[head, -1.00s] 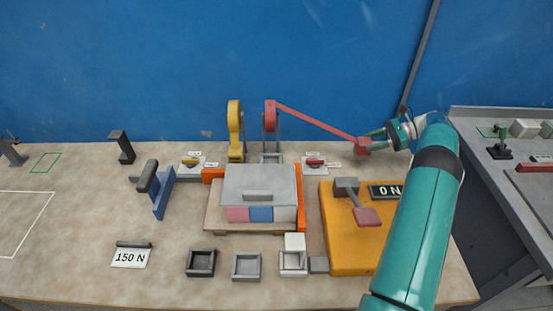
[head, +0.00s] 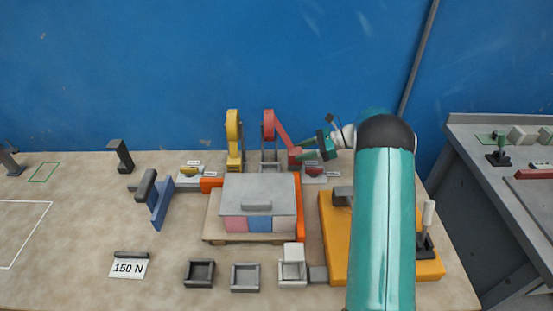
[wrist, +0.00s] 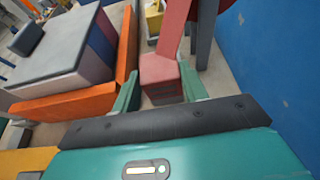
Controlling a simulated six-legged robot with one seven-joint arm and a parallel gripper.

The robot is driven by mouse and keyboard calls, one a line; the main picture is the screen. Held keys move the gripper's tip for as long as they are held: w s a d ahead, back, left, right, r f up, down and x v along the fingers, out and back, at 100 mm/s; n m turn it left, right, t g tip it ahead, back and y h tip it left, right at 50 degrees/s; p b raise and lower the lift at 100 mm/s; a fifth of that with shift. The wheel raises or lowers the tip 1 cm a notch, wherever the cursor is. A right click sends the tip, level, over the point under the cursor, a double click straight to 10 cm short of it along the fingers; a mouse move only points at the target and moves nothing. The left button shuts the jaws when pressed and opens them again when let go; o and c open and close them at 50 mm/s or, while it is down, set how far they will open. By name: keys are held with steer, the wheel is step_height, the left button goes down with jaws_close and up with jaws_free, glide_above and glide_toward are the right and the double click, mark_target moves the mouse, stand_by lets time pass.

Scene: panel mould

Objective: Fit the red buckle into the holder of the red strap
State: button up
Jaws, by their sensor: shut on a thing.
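My gripper (head: 304,154) is shut on the red buckle (head: 294,157). In the wrist view the buckle (wrist: 161,78) sits between the two green fingers (wrist: 160,92). The red strap (head: 282,134) runs from the buckle up left to the red reel (head: 268,126) on its grey stand; it also rises from the buckle in the wrist view (wrist: 176,28). The red-marked holder (head: 315,172) is on the table just below and right of the buckle in the head view. The buckle appears apart from it, but the height between them is unclear. The wrist view does not show this holder.
A yellow reel (head: 233,135) and yellow-marked holder (head: 189,171) stand to the left. A grey-lidded box (head: 258,190) with an orange frame (head: 299,215) is in front. The yellow-orange panel (head: 333,240) is partly hidden by my arm. The blue wall (head: 150,70) is close behind.

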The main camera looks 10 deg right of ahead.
steer(key=a, duration=0.2)
steer(key=w+a, duration=0.1)
steer(key=a, duration=0.5)
steer(key=shift+w+a, duration=0.1)
steer(key=shift+w, duration=0.2)
steer(key=shift+a+f, duration=0.2)
steer(key=shift+f, duration=1.5)
steer(key=shift+f, duration=0.15)
steer(key=o, duration=1)
steer(key=shift+o, duration=0.2)
